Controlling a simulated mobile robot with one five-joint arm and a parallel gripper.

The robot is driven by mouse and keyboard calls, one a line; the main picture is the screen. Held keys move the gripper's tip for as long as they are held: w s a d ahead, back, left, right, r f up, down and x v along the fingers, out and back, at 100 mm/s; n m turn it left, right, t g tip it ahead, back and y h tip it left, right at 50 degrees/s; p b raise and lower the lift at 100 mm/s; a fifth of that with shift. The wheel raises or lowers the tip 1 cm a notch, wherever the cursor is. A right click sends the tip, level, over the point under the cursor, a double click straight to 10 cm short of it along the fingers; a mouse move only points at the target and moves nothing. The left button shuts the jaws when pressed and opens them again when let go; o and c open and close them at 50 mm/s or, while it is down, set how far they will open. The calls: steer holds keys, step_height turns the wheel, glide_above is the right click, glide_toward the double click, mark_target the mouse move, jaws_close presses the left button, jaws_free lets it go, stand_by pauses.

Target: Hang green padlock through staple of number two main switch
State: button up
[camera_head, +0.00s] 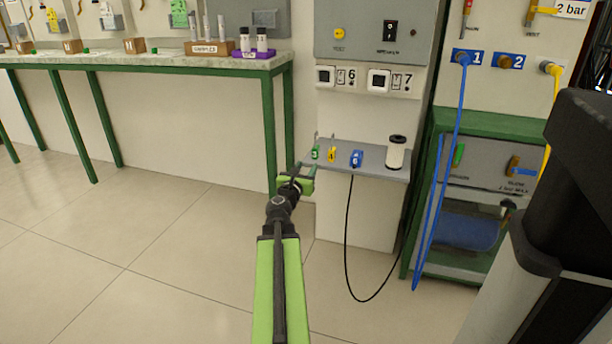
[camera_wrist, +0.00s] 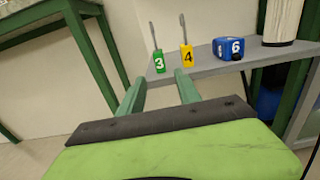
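The green padlock (camera_head: 315,153), marked 3, stands on a grey shelf (camera_head: 384,172) with its shackle pointing up. In the wrist view the green padlock (camera_wrist: 160,63) is just beyond the fingertips, roughly between them, and not held. My gripper (camera_head: 308,172) is in front of the shelf's left end. In the wrist view my gripper (camera_wrist: 160,78) has its two fingers apart, with nothing between them. I cannot make out which fitting is the number two main switch, and its staple cannot be identified.
A yellow padlock (camera_head: 332,155) marked 4 stands close right of the green one. A blue item (camera_head: 356,158) marked 6, with a black cord, and a white cylinder (camera_head: 394,152) are farther right. A green-legged bench (camera_head: 150,62) stands left. The floor in front is clear.

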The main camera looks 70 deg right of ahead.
mark_target(315, 147)
steer(key=d, duration=1.1)
steer(key=shift+w+d, duration=0.3)
steer(key=shift+w, duration=0.1)
steer(key=shift+c, duration=0.3)
jaws_close()
steer(key=shift+r+p, duration=1.5)
